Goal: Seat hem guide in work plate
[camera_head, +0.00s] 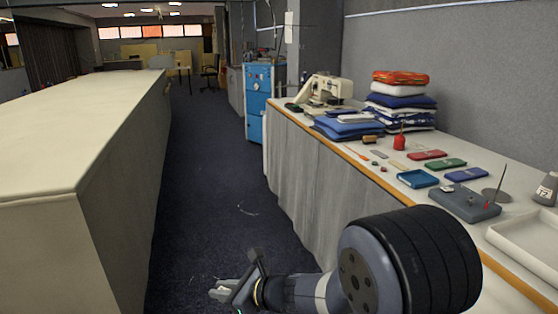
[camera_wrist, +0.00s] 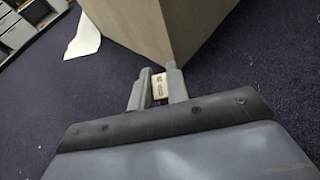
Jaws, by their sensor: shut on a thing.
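My gripper (camera_head: 226,292) is low over the aisle floor, left of the long cloth table. In the wrist view its two grey fingers (camera_wrist: 159,90) are shut on a small pale block with dark marks (camera_wrist: 159,86), which I take to be the hem guide; the fingers hide its sides. A dark grey plate with a thin upright rod (camera_head: 464,204) lies on the right table, apart from my gripper; it may be the work plate, but I cannot be sure.
The right table (camera_head: 402,205) holds a blue tray (camera_head: 418,179), red, green and blue flat pieces, a white tray (camera_head: 528,245), a sewing machine (camera_head: 325,90) and folded cloth stacks (camera_head: 400,102). A long pale counter (camera_head: 75,130) bounds the aisle on the left. The carpeted aisle (camera_head: 205,170) is clear.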

